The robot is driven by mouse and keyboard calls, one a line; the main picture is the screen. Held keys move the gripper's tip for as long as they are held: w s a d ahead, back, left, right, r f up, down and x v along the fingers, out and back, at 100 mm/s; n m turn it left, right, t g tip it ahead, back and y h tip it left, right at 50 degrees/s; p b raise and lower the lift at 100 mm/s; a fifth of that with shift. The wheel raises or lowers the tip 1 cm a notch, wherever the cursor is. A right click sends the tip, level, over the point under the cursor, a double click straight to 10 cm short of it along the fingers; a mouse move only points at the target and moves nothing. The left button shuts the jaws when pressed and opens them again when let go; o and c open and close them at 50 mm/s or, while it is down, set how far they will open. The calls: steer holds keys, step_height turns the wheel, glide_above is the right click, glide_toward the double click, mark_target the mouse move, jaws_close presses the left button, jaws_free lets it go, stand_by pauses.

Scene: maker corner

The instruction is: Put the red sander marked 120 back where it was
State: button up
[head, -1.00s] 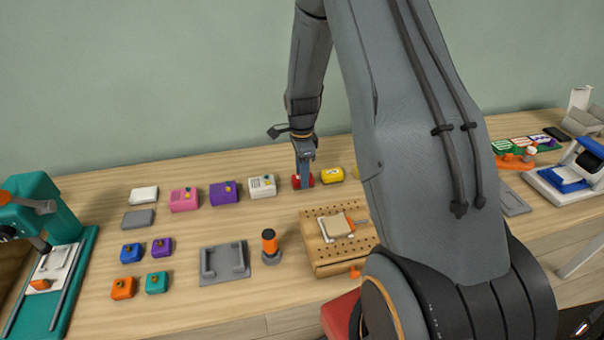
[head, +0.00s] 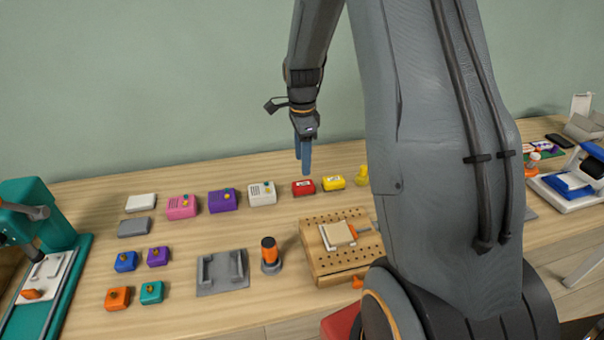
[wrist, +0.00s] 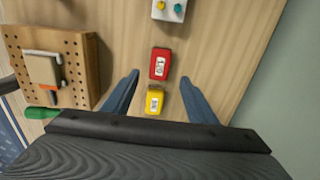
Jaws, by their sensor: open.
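The red sander (head: 303,187) sits on the table in the back row, between a white box and a yellow block. In the wrist view the red sander (wrist: 160,63) shows a white label on top; its marking is too small to read surely. My gripper (head: 304,168) is open and empty, raised above the red sander and apart from it. In the wrist view the blue fingers of my gripper (wrist: 160,90) are spread wide, with the yellow block (wrist: 155,102) between them and the red sander just beyond.
The yellow block (head: 334,183) stands close right of the red sander, the white box (head: 262,193) to its left. A perforated wooden board (head: 325,264) with a clamped piece lies in front. Purple (head: 222,200) and pink (head: 182,207) boxes continue the row leftward.

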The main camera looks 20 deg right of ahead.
steer(key=s+a+r+n, duration=0.2)
steer(key=s+a+n, duration=0.4)
steer(key=s+n, duration=0.4)
steer(key=s+a+r+n, duration=0.2)
steer(key=s+a+n, duration=0.4)
steer(key=s+n, duration=0.4)
steer(key=shift+s+r+t+b, duration=0.3)
steer(key=shift+s+r+t, duration=0.1)
steer(key=shift+s, duration=0.55)
steer(key=shift+d, duration=0.1)
